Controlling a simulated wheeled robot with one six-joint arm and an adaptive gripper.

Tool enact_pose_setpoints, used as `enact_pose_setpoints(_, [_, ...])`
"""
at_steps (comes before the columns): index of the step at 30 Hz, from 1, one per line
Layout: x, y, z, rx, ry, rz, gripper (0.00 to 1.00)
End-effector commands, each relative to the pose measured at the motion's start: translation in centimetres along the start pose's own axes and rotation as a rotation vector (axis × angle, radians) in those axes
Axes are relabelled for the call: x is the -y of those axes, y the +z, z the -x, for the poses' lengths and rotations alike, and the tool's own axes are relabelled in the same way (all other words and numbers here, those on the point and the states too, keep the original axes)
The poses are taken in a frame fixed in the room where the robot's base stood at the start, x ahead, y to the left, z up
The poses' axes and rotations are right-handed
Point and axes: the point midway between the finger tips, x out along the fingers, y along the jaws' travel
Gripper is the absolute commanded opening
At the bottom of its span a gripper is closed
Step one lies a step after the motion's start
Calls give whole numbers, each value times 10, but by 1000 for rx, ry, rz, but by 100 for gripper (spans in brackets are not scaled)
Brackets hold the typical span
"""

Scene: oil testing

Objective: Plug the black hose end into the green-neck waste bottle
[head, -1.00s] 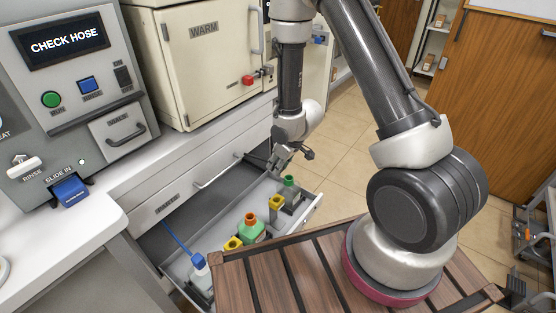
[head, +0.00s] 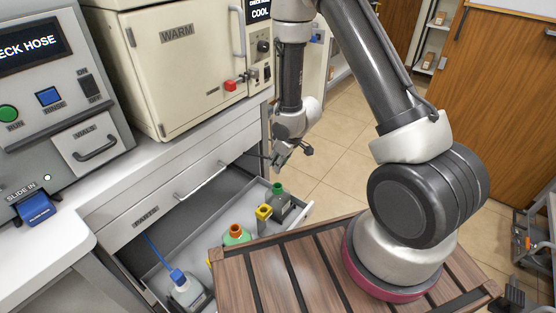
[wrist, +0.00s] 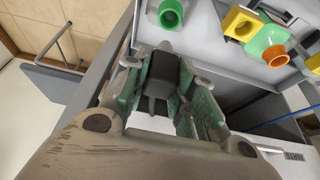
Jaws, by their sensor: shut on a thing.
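The green-neck waste bottle (head: 277,191) stands upright at the far right end of the open drawer. In the wrist view its green neck (wrist: 170,14) is at the top, mouth open. My gripper (head: 281,160) is above the drawer's far end, above and apart from that bottle. In the wrist view my gripper (wrist: 165,95) is shut on a black block-shaped piece, which looks like the black hose end (wrist: 164,72). A thin prong sticks out of it. The rest of its hose is not clearly seen.
My wooden deck covers the drawer's near side. The WARM cabinet (head: 185,70) stands behind on the counter.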

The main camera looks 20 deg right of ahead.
Motion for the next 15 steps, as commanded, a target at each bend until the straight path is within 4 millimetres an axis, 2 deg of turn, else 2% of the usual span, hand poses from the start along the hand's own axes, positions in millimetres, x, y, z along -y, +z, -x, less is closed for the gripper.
enact_pose_setpoints(15, [0, 18, -43, 0, 0, -1, 4])
